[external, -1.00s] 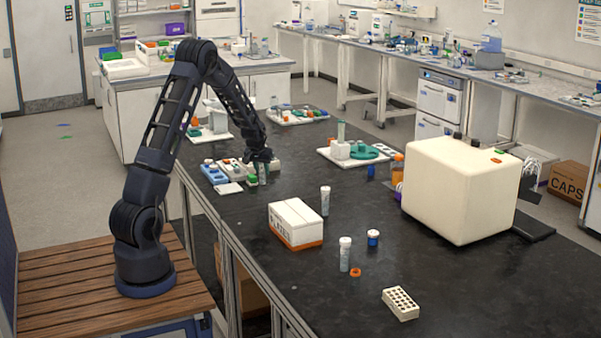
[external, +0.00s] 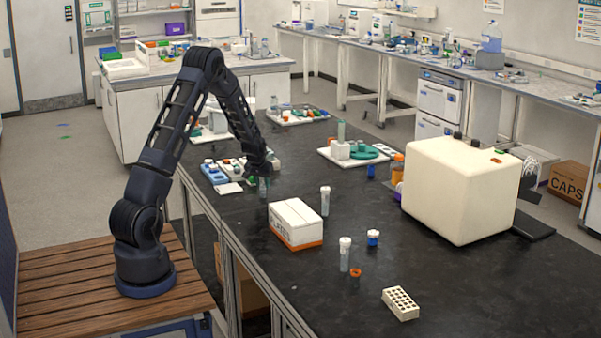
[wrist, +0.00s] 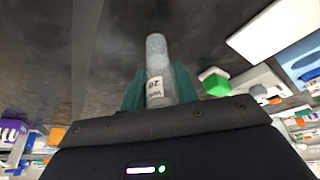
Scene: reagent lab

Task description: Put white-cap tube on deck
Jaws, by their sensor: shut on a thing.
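My gripper (external: 264,174) is shut on a clear, frosted tube (external: 263,188) beside the group of deck blocks at the far left of the black bench. In the wrist view the teal fingers (wrist: 160,88) clasp the tube (wrist: 156,50), which bears a white printed label. Its cap does not show there, so I cannot tell its colour. The deck (external: 228,187) has a blue rack and white blocks. Two other white-capped tubes stand upright on the bench, one behind the box (external: 325,203) and one in front of it (external: 345,258).
A white and orange box (external: 295,225) stands to the right of my gripper. A blue-capped vial (external: 373,238), an orange ring (external: 355,272), a white rack (external: 400,304) and a large cream machine (external: 460,190) stand further right. A tray (external: 330,157) lies behind. The front bench is mostly clear.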

